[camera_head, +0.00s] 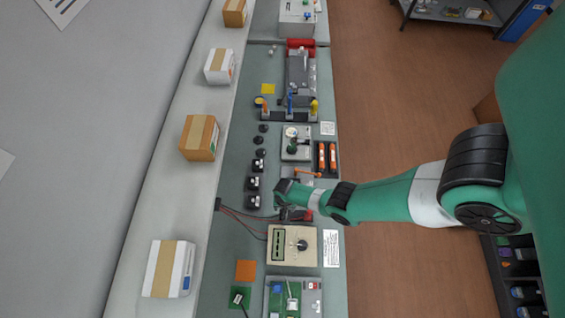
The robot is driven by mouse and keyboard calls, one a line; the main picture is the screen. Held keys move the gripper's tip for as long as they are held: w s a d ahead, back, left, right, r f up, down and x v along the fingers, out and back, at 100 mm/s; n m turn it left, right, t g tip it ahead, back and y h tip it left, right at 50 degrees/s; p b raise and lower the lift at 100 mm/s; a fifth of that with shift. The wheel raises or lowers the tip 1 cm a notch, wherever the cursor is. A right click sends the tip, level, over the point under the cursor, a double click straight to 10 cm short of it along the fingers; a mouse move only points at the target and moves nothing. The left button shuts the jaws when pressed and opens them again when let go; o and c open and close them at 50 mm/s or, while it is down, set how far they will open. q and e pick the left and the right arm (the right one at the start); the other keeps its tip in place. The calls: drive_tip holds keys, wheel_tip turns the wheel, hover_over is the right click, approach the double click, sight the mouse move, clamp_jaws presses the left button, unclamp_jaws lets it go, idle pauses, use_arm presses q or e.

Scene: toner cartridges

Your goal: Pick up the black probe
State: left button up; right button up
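A cream multimeter (292,246) with a dark dial lies on the grey-green bench. Thin dark and red leads (240,216) run from it to the upper left, ending at a small dark piece (218,204) by the bench's left edge. I cannot tell whether that piece is the black probe. My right gripper (281,189) reaches in from the right and is over the bench just above the multimeter in the picture. Its fingers are small and dark, so their opening is unclear. A small red and dark item (299,215) lies partly under my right wrist. My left gripper is out of view.
Several black blocks (253,184) stand left of my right gripper. Orange-handled tools (327,157) and a grey device (297,141) lie above it. A green board (293,298) is below the multimeter. Boxes (200,138) line the pale ledge at left.

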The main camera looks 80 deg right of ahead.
drive_tip(key=f+b, duration=0.1)
drive_tip(key=f, duration=0.1)
drive_tip(key=f+b, duration=0.2)
drive_tip(key=shift+s+f+b, duration=0.2)
drive_tip(key=shift+f+b, duration=0.1)
drive_tip(key=shift+f, duration=0.1)
drive_tip(key=shift+r, duration=0.2)
drive_tip(key=shift+c, duration=0.2)
clamp_jaws()
